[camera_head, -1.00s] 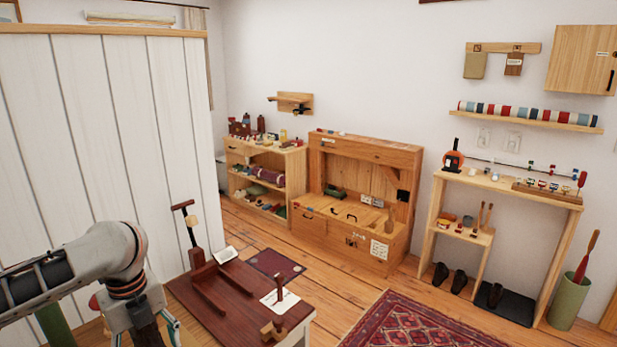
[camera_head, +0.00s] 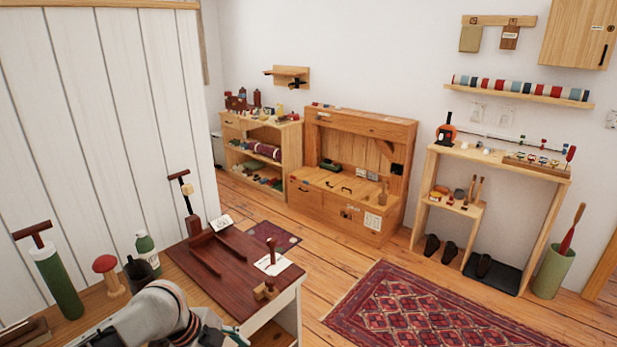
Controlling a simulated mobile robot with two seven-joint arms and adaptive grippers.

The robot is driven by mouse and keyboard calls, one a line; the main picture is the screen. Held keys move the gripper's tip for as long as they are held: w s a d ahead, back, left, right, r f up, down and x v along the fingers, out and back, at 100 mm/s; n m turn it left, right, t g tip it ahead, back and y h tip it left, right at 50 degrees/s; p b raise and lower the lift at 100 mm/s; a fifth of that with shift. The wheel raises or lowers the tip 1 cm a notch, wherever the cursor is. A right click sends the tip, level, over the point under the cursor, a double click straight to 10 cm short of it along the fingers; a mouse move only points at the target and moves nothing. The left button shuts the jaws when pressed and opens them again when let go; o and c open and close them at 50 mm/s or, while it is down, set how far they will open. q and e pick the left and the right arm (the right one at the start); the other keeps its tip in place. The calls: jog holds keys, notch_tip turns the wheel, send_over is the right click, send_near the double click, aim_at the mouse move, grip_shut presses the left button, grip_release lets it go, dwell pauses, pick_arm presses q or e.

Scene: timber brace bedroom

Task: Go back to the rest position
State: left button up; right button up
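My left arm (camera_head: 150,322) comes in at the bottom left of the head view, low over the near bench. My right arm and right gripper are not in the picture. The near bench has a dark red-brown board (camera_head: 232,262) with a wooden rail and small wooden pieces on it.
A green cylinder with a T-handle (camera_head: 60,283), a red-capped wooden knob (camera_head: 107,275), a dark cup (camera_head: 139,274) and a green bottle (camera_head: 147,252) stand close to my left arm. A patterned rug (camera_head: 410,308) and open wooden floor lie right of the bench.

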pick_arm(q)
jog(key=s+d+f+n+t+h, duration=0.25)
jog(key=d+f+n+t, duration=0.2)
jog(key=f+n, duration=0.35)
jog(key=s+a+f+n+t+y, duration=0.2)
jog(key=s+a+f+n, duration=0.2)
jog(key=s+a, duration=0.1)
jog(key=s+a+f+n+t+y, duration=0.1)
jog(key=s+a+f+n, duration=0.3)
jog(key=s, duration=0.4)
jog(key=shift+s+a+t+y, duration=0.35)
jog(key=shift+a+y, duration=0.3)
jog(key=shift+y, duration=0.2)
jog(key=shift+f, duration=0.1)
